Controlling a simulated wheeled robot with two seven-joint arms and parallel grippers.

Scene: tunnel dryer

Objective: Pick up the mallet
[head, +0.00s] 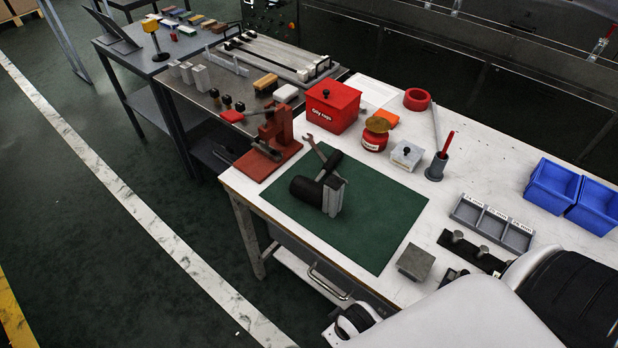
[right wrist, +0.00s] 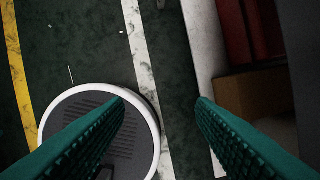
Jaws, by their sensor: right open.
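A dark, thick-headed tool that looks like the mallet (head: 305,190) lies on the green mat (head: 388,220) on the white workbench. The mallet is not in that view. My left gripper is not in view.
A red press (head: 279,130) stands left of the mat. A red lidded box (head: 332,106), a red tape roll (head: 417,99) and a dark cup (head: 437,167) stand behind. Blue bins (head: 552,186) and a grey divided tray (head: 492,222) are right. The mat's front is clear.

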